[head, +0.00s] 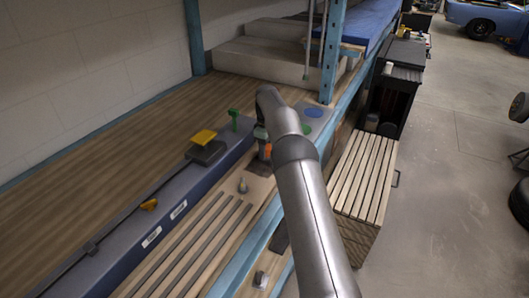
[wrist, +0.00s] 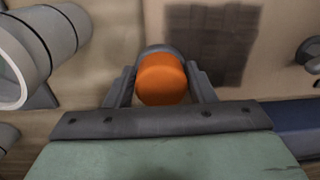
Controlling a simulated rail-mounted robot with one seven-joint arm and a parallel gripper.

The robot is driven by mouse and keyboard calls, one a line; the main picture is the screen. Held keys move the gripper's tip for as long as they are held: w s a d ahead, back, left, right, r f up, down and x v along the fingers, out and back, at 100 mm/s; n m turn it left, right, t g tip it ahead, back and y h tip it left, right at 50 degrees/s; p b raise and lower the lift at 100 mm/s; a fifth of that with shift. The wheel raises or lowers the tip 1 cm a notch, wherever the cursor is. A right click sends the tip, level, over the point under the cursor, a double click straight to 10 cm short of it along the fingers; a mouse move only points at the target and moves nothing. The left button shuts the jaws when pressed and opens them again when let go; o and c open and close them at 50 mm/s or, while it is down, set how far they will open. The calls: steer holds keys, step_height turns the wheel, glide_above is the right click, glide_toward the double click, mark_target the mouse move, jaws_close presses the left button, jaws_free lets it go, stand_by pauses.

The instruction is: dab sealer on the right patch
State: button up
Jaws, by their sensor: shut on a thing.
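My gripper (wrist: 162,82) is shut on an orange-topped piece (wrist: 162,80), probably the sealer dauber. Its orange part also shows in the head view (head: 266,151), just below my wrist. A grey board (head: 325,120) at the back of the bench carries a blue round patch (head: 313,113) and a green round patch (head: 304,129). My arm covers part of the board's left side, so I cannot tell whether another patch is there. The held piece is left of the visible patches and apart from them. Its lower end is hidden.
A dark square (wrist: 212,42) lies on the wood beside the held piece. A long blue-grey beam (head: 150,220) runs along the left, with a yellow-topped block (head: 204,138) and a green T-shaped piece (head: 234,117). Grey cylindrical parts (wrist: 40,45) fill the wrist view's left. A blue upright (head: 332,50) stands behind the board.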

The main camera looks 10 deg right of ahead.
step_height(320, 180, up, 7)
steer(key=shift+a+r, duration=0.1)
steer(key=shift+r, duration=0.45)
steer(key=shift+s, duration=0.1)
stand_by(0.5)
